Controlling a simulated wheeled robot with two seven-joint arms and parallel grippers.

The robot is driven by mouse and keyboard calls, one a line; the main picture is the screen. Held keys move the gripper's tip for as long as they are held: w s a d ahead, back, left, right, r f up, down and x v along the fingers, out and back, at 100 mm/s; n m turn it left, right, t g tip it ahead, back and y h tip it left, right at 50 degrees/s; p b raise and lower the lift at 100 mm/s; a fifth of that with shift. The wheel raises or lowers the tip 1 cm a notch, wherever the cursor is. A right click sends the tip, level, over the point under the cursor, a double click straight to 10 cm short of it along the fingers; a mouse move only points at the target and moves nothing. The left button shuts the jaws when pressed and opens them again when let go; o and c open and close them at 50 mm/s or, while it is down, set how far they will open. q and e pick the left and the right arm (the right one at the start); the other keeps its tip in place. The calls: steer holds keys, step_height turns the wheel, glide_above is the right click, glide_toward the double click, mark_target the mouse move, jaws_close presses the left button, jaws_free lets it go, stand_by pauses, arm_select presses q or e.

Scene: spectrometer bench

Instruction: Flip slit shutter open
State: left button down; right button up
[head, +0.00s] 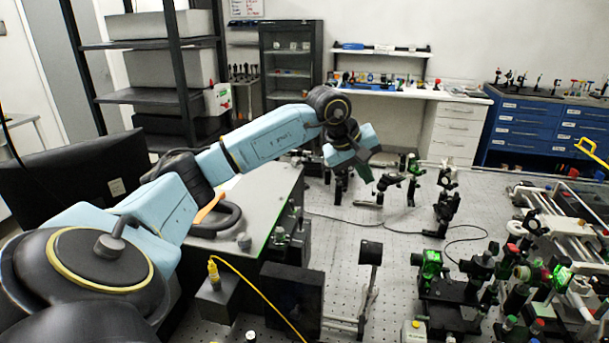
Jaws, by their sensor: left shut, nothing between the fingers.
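My left arm reaches from the lower left across the bench, and its wrist bends down near the middle of the view. My left gripper (366,171) is shut and empty, low over small black optic mounts at the far side of the bench. The slit shutter cannot be told apart for certain; it may be among the small mounts by the gripper, partly hidden by the wrist. A black angled mount (388,181) stands just right of the gripper. Whether the fingertips touch anything cannot be told. My right gripper is not in view.
The perforated optical bench (335,238) has bare room in the middle, with a dark cable across it. A black plate on a post (371,252) stands nearer. Green-lit optics (432,263) crowd the right front. A grey-topped box (262,192) lies under my left arm.

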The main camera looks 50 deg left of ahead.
mark_target(301, 223)
arm_select(q)
steer(key=s+a+m+g+y, duration=0.1)
steer(key=s+a+g+y, duration=0.2)
steer(key=s+a, duration=0.7)
steer(key=shift+r+g+y, duration=0.15)
steer(key=shift+g+y, duration=0.15)
steer(key=shift+g, duration=0.7)
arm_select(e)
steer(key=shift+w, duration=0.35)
arm_select(q)
steer(key=shift+d, duration=0.1)
steer(key=f, duration=0.3)
steer(key=f+p, duration=0.1)
steer(key=f, duration=0.2)
steer(key=s+f, duration=0.1)
steer(key=f, duration=0.2)
steer(key=shift+d+f+p, duration=0.15)
steer(key=shift+d+p, duration=0.1)
steer(key=shift+p, duration=0.15)
steer(key=shift+s+d, duration=0.3)
steer(key=shift+d, duration=0.15)
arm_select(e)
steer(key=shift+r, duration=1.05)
arm_select(q)
steer(key=shift+d, duration=0.1)
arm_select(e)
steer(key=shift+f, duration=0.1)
